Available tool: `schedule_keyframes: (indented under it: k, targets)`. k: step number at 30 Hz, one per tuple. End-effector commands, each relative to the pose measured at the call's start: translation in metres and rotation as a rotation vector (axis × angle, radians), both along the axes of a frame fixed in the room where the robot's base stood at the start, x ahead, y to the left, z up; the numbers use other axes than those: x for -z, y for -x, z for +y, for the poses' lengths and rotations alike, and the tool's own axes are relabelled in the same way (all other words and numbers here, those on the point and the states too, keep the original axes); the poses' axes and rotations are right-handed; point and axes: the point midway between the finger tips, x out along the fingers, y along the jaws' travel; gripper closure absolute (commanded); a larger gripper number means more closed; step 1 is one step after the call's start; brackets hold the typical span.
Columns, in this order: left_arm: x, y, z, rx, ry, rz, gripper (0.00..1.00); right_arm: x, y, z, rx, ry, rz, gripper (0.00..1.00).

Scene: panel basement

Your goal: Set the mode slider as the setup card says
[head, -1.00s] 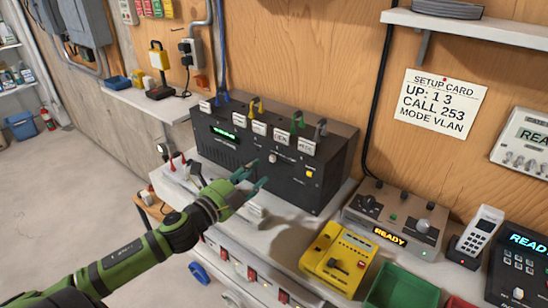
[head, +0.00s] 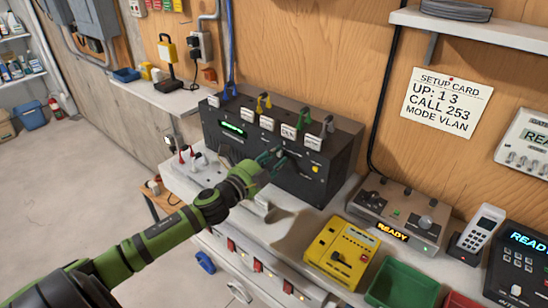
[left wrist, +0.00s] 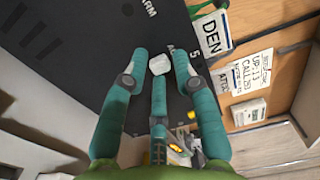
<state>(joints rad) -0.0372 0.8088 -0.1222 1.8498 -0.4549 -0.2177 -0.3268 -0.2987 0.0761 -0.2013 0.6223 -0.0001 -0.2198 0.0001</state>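The setup card (head: 446,101) on the wooden wall reads "UP: 1 3", "CALL 253", "MODE VLAN". A black panel box (head: 225,145) stands at the back of the bench. In the left wrist view a white knob (left wrist: 159,64) sits on its dark face; I cannot read whether it is the mode slider. My left gripper (head: 272,157) is at the box front and covers this knob in the head view. In the left wrist view the fingers of the left gripper (left wrist: 160,78) are spread, with the knob between their tips; contact is unclear. My right gripper is out of view.
Labelled tags with coloured clips (head: 289,131) line the box top. A yellow device (head: 341,253), a grey "READY" unit (head: 388,216), a white handset (head: 481,231) and a green bin (head: 401,285) occupy the bench to the right. A shelf (head: 470,27) juts out above.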

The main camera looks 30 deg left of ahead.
Motion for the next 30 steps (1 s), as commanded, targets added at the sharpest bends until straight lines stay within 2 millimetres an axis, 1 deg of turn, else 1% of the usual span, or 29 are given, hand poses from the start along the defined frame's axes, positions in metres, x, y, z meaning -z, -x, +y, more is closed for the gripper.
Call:
schedule_keyframes:
  k: [1, 5, 9, 15, 23, 24, 25, 30]
  targets:
    - [0.0, 0.0, 0.0, 0.0, 0.0, 0.0, 1.0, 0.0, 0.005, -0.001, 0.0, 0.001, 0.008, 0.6]
    - [0.0, 0.0, 0.0, 0.0, 0.0, 0.0, 1.0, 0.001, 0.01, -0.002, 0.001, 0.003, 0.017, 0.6]
    - [-0.001, 0.0, -0.003, 0.001, 0.001, 0.0, 1.0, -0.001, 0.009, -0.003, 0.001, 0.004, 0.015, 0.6]
    - [-0.002, 0.002, -0.027, 0.002, 0.004, 0.0, 1.0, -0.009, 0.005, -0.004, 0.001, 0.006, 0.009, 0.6]
    - [0.0, 0.002, -0.027, 0.001, 0.0, 0.0, 1.0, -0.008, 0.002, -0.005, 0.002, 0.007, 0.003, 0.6]
    - [0.0, 0.002, -0.027, 0.001, 0.0, 0.0, 0.68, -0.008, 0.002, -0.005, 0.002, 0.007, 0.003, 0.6]
    - [0.0, 0.002, -0.027, 0.001, 0.0, 0.0, 0.59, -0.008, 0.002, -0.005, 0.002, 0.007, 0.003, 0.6]
    - [0.0, 0.002, -0.027, 0.001, 0.0, 0.0, 0.59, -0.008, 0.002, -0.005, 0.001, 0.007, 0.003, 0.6]
